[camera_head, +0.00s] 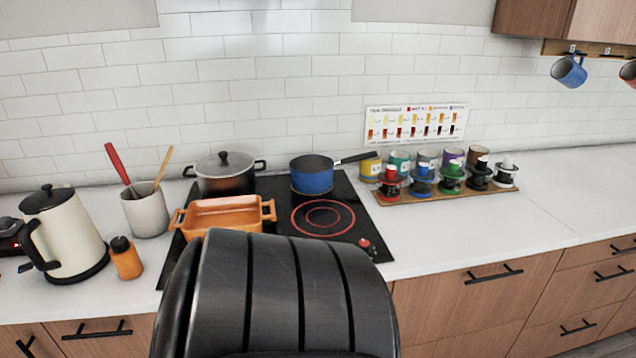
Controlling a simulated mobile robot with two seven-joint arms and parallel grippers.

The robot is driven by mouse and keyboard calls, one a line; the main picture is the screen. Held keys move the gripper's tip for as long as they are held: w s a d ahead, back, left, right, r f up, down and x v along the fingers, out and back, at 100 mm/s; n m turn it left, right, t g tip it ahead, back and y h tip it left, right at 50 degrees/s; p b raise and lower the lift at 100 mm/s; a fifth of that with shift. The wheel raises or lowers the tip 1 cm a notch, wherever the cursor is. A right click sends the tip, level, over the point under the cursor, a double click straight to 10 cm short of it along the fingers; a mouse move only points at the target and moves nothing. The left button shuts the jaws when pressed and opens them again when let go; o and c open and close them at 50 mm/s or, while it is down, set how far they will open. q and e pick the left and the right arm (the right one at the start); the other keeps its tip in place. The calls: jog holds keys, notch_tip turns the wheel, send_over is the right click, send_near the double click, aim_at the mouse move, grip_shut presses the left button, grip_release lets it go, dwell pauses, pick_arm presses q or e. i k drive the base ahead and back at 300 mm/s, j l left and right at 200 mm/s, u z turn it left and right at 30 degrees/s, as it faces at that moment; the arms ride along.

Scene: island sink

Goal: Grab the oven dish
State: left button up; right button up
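The orange oven dish (226,214) sits on the left front part of the black cooktop (346,194). It is rectangular and open at the top, with a handle at each short end. My own dark, ribbed body part covers the bottom middle of the view and hides part of the cooktop's front edge just below the dish. Neither my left gripper nor my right gripper is in view.
A lidded pot (225,176) stands right behind the dish. A blue saucepan (312,176) is to its right. An orange bottle (126,258), utensil crock (146,212) and kettle (64,235) stand left. The counter at right (460,238) is clear.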

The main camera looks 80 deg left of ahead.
aim_at(244, 213)
jog(key=k+j+u, duration=0.15)
jog(key=u, duration=0.15)
jog(key=k+j+u, duration=0.2)
jog(key=u, duration=2.5)
